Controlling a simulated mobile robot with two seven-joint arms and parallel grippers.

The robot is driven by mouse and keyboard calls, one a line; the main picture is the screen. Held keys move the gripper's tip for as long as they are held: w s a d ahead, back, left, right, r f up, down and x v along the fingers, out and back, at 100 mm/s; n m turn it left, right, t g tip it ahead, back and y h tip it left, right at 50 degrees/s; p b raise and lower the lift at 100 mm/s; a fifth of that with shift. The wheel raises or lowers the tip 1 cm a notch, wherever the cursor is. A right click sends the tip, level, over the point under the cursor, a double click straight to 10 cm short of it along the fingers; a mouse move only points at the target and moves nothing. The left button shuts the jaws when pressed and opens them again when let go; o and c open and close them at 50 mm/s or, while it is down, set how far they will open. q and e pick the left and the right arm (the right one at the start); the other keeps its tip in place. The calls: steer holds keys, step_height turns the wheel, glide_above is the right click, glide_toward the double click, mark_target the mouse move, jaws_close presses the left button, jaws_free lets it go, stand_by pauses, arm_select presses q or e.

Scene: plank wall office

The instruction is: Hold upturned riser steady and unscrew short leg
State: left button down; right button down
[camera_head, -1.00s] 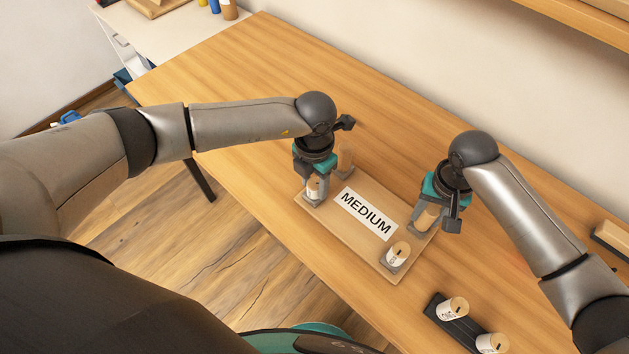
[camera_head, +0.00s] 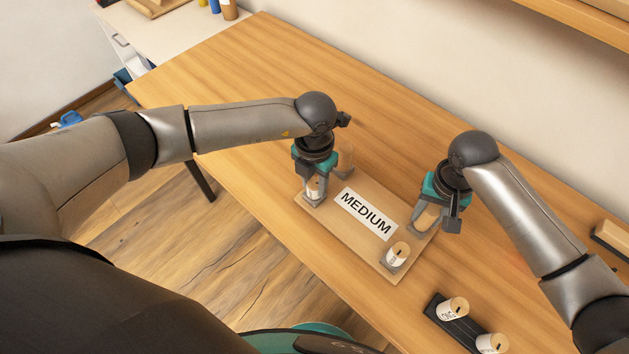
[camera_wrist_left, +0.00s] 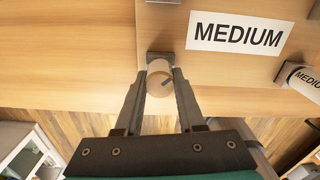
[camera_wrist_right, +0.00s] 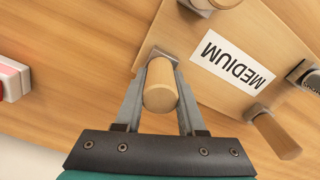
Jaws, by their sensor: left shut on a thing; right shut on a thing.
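The upturned riser (camera_head: 330,213) lies on the wooden table, its "MEDIUM" label facing up and a leg standing at each corner. My left gripper (camera_head: 313,196) is shut on the labelled leg (camera_wrist_left: 160,78) at the left corner; the leg sits in a dark socket. My right gripper (camera_head: 426,220) is shut on a plain wooden leg (camera_wrist_right: 160,90) at the right corner. A labelled leg (camera_head: 398,253) stands free at the near corner. A plain leg (camera_head: 346,160) stands at the far corner, partly hidden by my left gripper.
A dark holder (camera_head: 466,328) with two labelled legs (camera_head: 452,308) lies on the table at the lower right. A wooden block (camera_head: 610,240) is at the right edge. The table (camera_head: 220,75) is clear to the far left of the riser.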

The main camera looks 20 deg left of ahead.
arm_select(q)
steer(key=n, duration=0.3)
steer(key=shift+n, duration=0.3)
steer(key=n, duration=0.3)
steer(key=shift+n, duration=1)
steer(key=n, duration=0.4)
steer(key=shift+s, duration=0.1)
steer(key=shift+n, duration=0.5)
